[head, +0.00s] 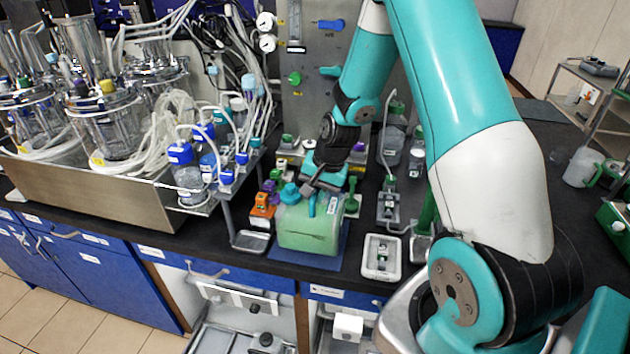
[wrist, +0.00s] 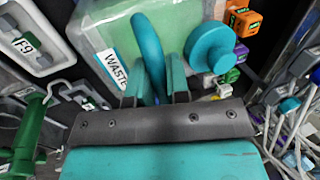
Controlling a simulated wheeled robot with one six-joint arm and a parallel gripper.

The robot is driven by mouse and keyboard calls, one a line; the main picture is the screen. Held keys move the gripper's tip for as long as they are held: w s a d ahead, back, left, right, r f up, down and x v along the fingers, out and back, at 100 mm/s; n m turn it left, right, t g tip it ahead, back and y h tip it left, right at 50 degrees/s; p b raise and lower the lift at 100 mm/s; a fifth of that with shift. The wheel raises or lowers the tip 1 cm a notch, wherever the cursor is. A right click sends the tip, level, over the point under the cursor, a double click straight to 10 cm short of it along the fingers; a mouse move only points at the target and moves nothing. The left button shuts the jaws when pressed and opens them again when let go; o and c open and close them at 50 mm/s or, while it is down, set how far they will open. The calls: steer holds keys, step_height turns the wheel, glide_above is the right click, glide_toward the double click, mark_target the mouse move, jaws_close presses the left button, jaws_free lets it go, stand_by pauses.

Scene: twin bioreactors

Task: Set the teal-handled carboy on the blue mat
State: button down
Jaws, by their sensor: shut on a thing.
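The carboy (head: 309,230) is a translucent green container with a teal handle and a teal cap (head: 289,193). It stands upright over the blue mat (head: 341,250) on the black bench in the head view; I cannot tell whether its base touches the mat. My gripper (head: 312,190) is above it. In the wrist view my gripper (wrist: 155,88) is shut on the teal handle (wrist: 148,45), a finger on each side. The carboy's top (wrist: 180,25) shows with a WASTE label (wrist: 113,70). Its base is hidden in the wrist view.
A white tray (head: 396,258) sits right of the mat. Orange and purple blocks (head: 262,210) stand close on the left. A metal tub with glass vessels (head: 100,195) fills the bench's left side. Bottles (head: 391,145) stand behind. The bench's front edge is close.

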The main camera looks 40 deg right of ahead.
stand_by(0.3)
steer(key=c, duration=1.1)
jaws_free()
steer(key=b+v, duration=0.2)
steer(key=v, duration=0.9)
steer(key=s+a+r+n+y, duration=0.1)
steer(key=s+a+r+n, duration=0.15)
steer(key=a, duration=0.35)
steer(key=s+a+r+n, duration=0.1)
steer(key=a+r+n, duration=0.2)
steer(key=a, duration=0.2)
steer(key=s+a+r+n+g+y, duration=0.1)
steer(key=s+a+r+n+g, duration=0.1)
steer(key=s+a+n, duration=1)
steer(key=s+a+r, duration=0.1)
steer(key=s+a, duration=0.1)
steer(key=s, duration=0.3)
steer(key=shift+a+r+g, duration=0.3)
steer(key=shift+a+r, duration=0.05)
steer(key=shift+r, duration=0.05)
steer(key=shift+w, duration=0.1)
